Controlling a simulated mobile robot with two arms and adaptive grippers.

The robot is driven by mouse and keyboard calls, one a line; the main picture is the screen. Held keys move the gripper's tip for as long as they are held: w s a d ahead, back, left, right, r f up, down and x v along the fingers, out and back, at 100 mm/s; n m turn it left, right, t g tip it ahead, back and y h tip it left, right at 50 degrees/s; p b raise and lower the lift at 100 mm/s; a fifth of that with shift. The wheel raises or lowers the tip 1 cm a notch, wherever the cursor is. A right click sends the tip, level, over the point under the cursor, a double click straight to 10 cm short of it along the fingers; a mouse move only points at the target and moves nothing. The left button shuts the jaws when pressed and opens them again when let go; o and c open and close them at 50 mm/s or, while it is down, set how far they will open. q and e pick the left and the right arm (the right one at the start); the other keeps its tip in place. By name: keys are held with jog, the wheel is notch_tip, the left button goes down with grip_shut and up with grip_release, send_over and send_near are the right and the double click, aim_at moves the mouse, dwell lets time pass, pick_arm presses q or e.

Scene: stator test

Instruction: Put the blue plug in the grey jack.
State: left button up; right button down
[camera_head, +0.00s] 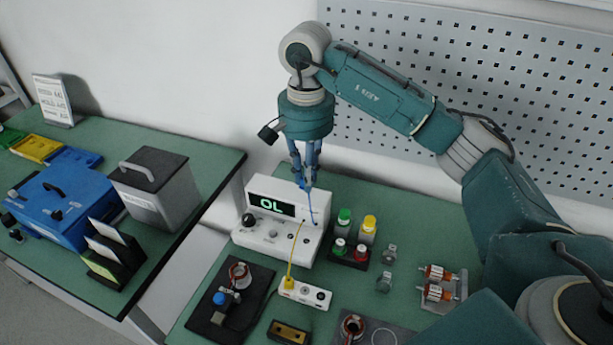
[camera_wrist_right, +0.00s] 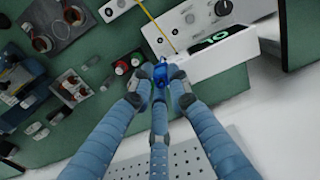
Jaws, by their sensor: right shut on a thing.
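The blue plug (camera_wrist_right: 160,73) is between the fingertips of my right gripper (camera_wrist_right: 160,84) in the right wrist view. In the head view my right gripper (camera_head: 306,185) is shut above the front right of the white meter, and a thin blue lead (camera_head: 311,205) hangs from it towards the meter. A white socket strip (camera_head: 305,293) lies on the green bench in front of the meter, apart from the gripper. A yellow plug (camera_head: 289,284) stands in its left end. Its other sockets are too small to tell which is the grey jack. My left gripper is not in view.
The white meter (camera_head: 262,241) shows "OL", and a yellow lead (camera_head: 296,249) runs from it to the strip. Red and green buttons (camera_head: 349,251) stand right of it. Coils on a dark mat (camera_head: 205,318) lie left of the strip. A pegboard (camera_head: 420,75) covers the wall.

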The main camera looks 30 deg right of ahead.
jog(key=s+a, duration=0.6)
jog(key=s, duration=0.5)
jog(key=shift+s+a+b, duration=0.25)
jog(key=shift+s+b, duration=0.05)
jog(key=shift+b, duration=0.05)
